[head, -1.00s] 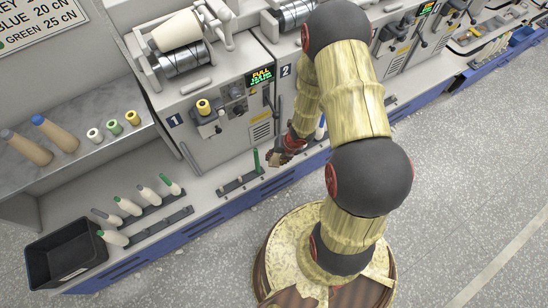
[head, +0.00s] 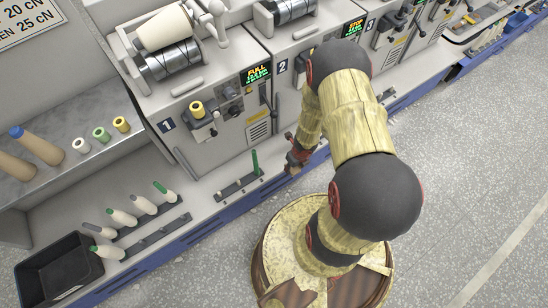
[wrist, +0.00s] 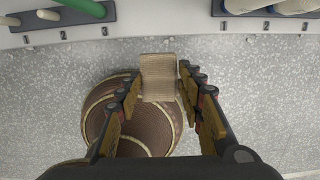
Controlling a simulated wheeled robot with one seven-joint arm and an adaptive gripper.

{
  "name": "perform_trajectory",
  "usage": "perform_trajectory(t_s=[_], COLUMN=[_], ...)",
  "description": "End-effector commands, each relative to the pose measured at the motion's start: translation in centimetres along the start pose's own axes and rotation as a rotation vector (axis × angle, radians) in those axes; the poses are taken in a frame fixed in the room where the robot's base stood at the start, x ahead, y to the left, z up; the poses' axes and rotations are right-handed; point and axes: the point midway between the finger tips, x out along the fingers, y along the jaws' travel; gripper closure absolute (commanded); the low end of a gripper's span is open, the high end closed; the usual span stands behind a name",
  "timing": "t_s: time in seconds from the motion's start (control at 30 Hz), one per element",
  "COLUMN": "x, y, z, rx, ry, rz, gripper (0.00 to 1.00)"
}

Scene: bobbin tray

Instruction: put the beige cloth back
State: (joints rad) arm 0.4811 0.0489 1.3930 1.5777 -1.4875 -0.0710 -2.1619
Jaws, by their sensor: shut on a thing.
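The beige cloth (wrist: 158,80) is a small folded piece with a woven look, seen in the wrist view. My gripper (wrist: 160,92) is shut on it, with fingers on its left and right sides, and the cloth sticks out past the tips. In the head view my gripper (head: 293,158) hangs low in front of machine 2, close to the front edge of the ledge (head: 222,208). I cannot make out the cloth there, as the gripper is small and partly behind my arm.
Peg racks with bobbins (head: 140,206) stand on the ledge, one holding a green tube (head: 254,162). A black bin (head: 55,268) is at the left end. Cones and small spools (head: 101,134) stand on the grey shelf. The speckled floor (head: 450,210) at right is clear.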

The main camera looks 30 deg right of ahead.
Motion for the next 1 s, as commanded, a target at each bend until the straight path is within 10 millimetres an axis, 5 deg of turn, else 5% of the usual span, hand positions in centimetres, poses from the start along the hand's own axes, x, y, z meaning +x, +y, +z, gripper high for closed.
perform_trajectory(t_s=[0.63,1.0], x=[5.2,10.4], y=[0.3,0.4], z=[7.9,10.9], rx=[0.000,0.001], ry=[0.002,0.001], rz=[0.001,0.001], gripper=[0.83,0.83])
